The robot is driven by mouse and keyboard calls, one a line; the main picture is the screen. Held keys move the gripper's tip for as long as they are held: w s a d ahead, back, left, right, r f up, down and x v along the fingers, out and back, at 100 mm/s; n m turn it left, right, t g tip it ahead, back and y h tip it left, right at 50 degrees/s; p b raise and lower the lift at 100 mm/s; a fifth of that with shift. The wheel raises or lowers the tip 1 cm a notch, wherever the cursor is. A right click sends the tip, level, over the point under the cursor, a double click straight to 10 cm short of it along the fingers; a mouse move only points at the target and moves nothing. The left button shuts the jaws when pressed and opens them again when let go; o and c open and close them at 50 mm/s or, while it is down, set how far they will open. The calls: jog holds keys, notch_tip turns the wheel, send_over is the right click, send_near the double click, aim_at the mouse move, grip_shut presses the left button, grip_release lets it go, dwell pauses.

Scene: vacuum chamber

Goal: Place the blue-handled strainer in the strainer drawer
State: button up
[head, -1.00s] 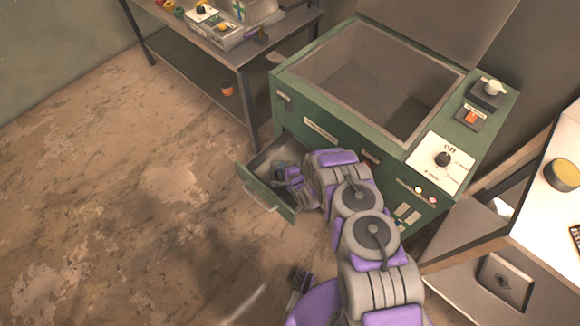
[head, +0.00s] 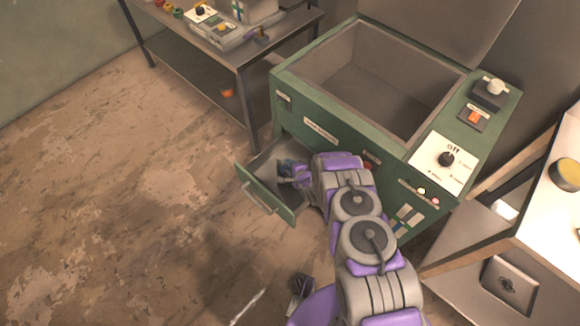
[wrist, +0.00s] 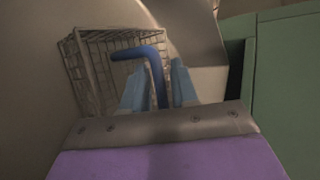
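The green drawer (head: 268,190) at the front of the green cabinet is pulled open. My gripper (head: 287,171) reaches into or over this drawer from the right; its tips are small and dark in the head view. In the wrist view, the strainer's wire basket (wrist: 90,62) is at the upper left, and its bent blue handle (wrist: 154,72) runs down between the two light-blue fingers of my gripper (wrist: 159,88). The handle fills the gap between the fingers. The handle's lower end is hidden by the gripper body. Whether the basket touches the drawer floor cannot be told.
The green cabinet (head: 300,115) has an open chamber on top and a dial panel (head: 445,160) at right. A metal bench (head: 235,50) stands behind left. A white-topped table (head: 550,215) is at right. The floor (head: 120,190) at left is clear.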

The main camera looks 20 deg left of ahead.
jog(key=shift+o, duration=1.1)
jog(key=p+v, duration=0.3)
jog(key=v, duration=0.9)
jog(key=shift+r, duration=0.1)
